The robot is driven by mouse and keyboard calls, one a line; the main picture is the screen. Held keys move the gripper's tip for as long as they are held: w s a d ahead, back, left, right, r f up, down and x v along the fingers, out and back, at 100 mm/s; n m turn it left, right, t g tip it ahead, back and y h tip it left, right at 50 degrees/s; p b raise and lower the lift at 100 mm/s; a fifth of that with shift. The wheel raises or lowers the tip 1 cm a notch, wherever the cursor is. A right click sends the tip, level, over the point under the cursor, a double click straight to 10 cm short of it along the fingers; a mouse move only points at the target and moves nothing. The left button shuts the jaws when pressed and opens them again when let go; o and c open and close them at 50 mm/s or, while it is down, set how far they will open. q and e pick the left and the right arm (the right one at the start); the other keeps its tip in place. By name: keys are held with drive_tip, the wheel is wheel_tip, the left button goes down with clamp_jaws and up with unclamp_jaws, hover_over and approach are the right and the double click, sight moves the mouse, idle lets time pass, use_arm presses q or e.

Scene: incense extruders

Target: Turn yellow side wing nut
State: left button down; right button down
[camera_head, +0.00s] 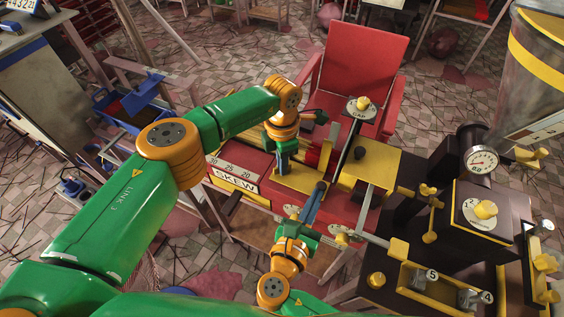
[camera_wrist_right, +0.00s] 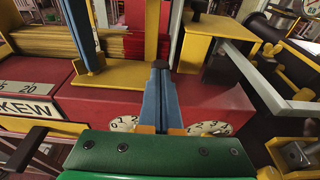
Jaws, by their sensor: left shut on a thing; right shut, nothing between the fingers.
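Several yellow wing nuts or knobs sit on the dark machine (camera_head: 477,228): one on its left side (camera_head: 427,190), one lower on that side (camera_head: 430,237), one on the top dial (camera_head: 485,210). I cannot tell which is the side wing nut. My left gripper (camera_head: 283,172) points down at the yellow plate on the red box. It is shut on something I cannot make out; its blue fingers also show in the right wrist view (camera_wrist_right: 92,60). My right gripper (camera_head: 318,188) is shut and empty over the red box front, apart from those wing nuts; its fingertips show in the wrist view (camera_wrist_right: 160,66).
The red box (camera_wrist_right: 190,100) carries a SKEW scale (camera_head: 237,182) and two white dials (camera_wrist_right: 124,124). A yellow block with a metal bar (camera_wrist_right: 245,70) stands right of my right gripper. A red chair (camera_head: 360,75) stands behind. A striped drum (camera_head: 540,70) stands at far right.

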use_arm(q)
drive_tip(key=shift+s, duration=0.1)
drive_tip(key=c, duration=1)
unclamp_jaws()
wheel_tip(320, 180, up, 12)
drive_tip(key=shift+r, duration=0.1)
